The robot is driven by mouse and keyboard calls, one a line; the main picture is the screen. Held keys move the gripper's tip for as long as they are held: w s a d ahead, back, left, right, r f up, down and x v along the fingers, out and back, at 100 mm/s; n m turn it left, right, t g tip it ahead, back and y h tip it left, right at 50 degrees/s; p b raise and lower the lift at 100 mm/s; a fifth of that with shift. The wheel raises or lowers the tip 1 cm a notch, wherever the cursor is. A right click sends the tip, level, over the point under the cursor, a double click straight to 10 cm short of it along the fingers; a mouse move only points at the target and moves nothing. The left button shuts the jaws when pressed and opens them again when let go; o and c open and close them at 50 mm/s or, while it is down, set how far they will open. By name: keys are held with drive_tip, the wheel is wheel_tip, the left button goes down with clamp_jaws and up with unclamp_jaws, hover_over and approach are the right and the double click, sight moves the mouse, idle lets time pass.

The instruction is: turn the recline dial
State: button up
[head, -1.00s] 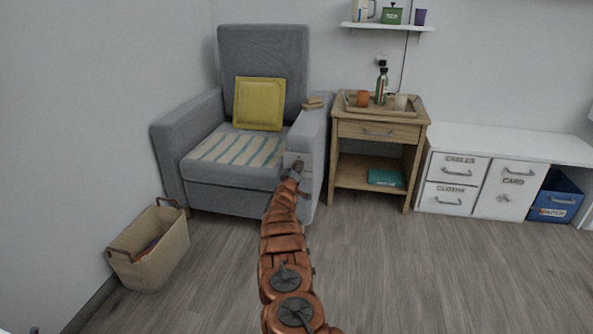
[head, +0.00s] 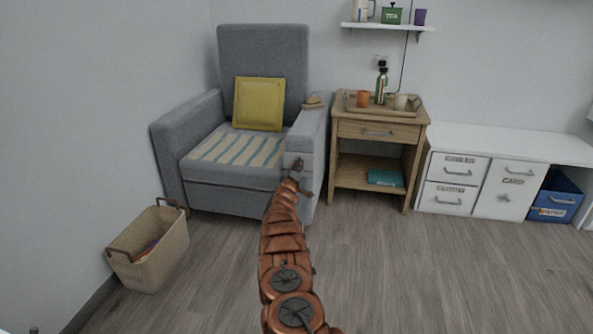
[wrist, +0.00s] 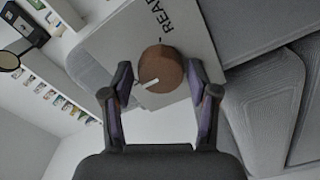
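The recline dial (wrist: 161,69) is a round brown knob with a white pointer mark, on a light grey plate (wrist: 198,32) with partly visible lettering that starts "REA". In the wrist view the pointer is at the dial's lower left. My gripper (wrist: 160,82) is open, with one dark finger on each side of the dial and small gaps showing between them. In the head view my gripper (head: 297,168) is at the front of the right armrest of the grey armchair (head: 232,182) and hides the dial.
A yellow cushion (head: 259,103) and a striped cloth (head: 236,149) lie on the chair. A wooden side table (head: 378,131) with a tray stands to its right. A woven basket (head: 150,260) is on the floor at left. The floor at right front is clear.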

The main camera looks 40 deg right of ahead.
drive_tip(key=shift+o, duration=0.8)
drive_tip(key=shift+a, duration=0.15)
drive_tip(key=v, duration=1.1)
drive_tip(key=shift+s+a, duration=0.2)
drive_tip(key=shift+a, duration=0.1)
idle(0.6)
